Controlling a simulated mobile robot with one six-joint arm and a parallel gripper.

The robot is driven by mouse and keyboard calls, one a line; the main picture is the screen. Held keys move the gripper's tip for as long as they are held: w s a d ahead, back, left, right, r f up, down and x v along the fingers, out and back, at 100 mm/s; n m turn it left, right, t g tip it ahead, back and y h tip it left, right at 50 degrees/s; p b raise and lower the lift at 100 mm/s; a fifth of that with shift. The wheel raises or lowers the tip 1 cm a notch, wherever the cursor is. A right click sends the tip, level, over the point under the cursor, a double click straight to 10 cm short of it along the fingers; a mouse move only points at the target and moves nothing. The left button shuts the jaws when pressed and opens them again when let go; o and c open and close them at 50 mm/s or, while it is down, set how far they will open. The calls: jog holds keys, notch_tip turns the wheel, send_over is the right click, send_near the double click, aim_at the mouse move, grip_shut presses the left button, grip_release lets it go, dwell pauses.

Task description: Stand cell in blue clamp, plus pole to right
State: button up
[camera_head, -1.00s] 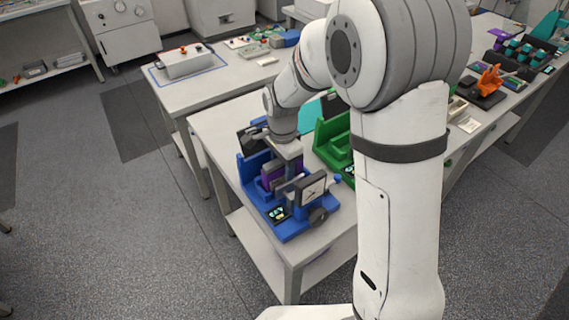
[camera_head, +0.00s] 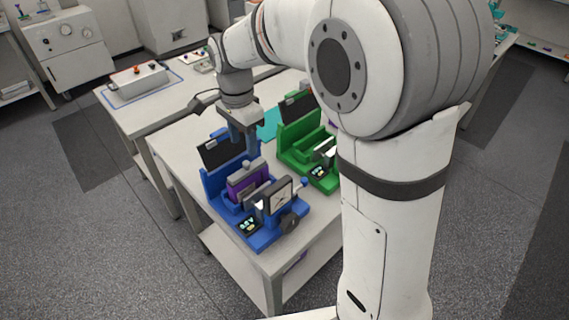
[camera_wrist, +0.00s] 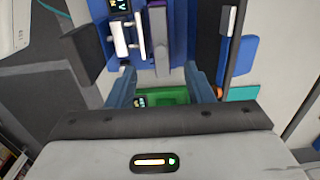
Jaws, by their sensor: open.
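The blue clamp (camera_head: 262,236) stands on the near bench, with a dial and a small display at its front. A purple cell (camera_head: 240,186) with a grey top stands upright between its jaws. Which pole faces right cannot be read. My gripper (camera_head: 244,148) is open and empty, fingers pointing down, above and behind the cell and apart from it. In the wrist view, my gripper's two fingers (camera_wrist: 162,84) are spread with nothing held between them. The blue clamp (camera_wrist: 183,28) shows beyond them at the top, with the cell partly cut off.
A green clamp (camera_head: 294,150) stands close to the right of the blue one; part of it shows below my fingers in the wrist view (camera_wrist: 172,96). A teal item (camera_head: 270,123) lies behind. A grey box (camera_head: 138,84) sits on the far left bench. The floor at left is clear.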

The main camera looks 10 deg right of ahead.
jog(key=shift+s+d+r, duration=0.2)
jog(key=shift+s+d, duration=0.05)
jog(key=shift+d, duration=0.05)
jog(key=s+d+n+t, duration=0.3)
jog(key=s+d+n, duration=0.8)
jog(key=s, duration=0.8)
jog(key=d+r, duration=0.1)
jog(key=d, duration=0.2)
jog(key=shift+d, duration=0.2)
